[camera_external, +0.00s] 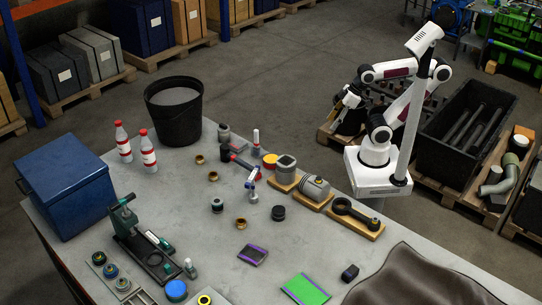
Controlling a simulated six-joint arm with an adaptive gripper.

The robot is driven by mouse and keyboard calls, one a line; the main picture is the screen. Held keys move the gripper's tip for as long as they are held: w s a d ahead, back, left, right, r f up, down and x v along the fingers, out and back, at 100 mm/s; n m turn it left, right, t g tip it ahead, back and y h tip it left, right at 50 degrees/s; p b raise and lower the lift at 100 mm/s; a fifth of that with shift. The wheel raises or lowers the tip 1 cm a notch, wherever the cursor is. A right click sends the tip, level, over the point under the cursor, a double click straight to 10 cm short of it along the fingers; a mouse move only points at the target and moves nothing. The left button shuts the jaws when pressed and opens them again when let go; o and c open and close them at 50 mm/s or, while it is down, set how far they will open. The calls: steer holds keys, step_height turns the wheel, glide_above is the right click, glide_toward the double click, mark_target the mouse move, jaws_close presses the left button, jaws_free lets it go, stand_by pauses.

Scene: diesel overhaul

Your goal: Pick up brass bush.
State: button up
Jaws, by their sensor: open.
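Small brass-coloured rings stand on the grey workbench (320,240). One brass ring (241,223) is near the middle, and two smaller brass rings (200,159) and (213,176) are farther back. I cannot tell which one is the brass bush. My gripper (338,112) is open and empty, raised at the back right beside my arm's base. It is well to the right of the brass rings and touches none of them. Its fingertips are small and hard to make out.
A black bucket (173,120), two red-and-white bottles (148,152) and a blue box (66,185) stand at the left. A green press (137,232) is at front left. Engine parts on wooden boards (355,216) lie between my base and the rings. A brown cloth (425,278) covers the front right.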

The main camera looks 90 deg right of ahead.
steer(key=w+a+r+n+t, duration=0.1)
steer(key=w+a+r, duration=0.1)
steer(key=w, duration=0.5)
steer(key=w+a+r, duration=0.1)
steer(key=w+a, duration=0.1)
steer(key=w, duration=0.5)
steer(key=n+t+y, duration=0.1)
steer(key=n+y, duration=0.3)
steer(key=n, duration=0.1)
glide_above(242, 222)
steer(key=s+d, duration=0.3)
steer(key=s, duration=0.2)
step_height(242, 222, down, 16)
steer(key=shift+f, duration=0.2)
steer(key=shift+w+d+f+m, duration=0.1)
steer(key=shift+w+f+m, duration=0.2)
steer(key=shift+f, duration=0.35)
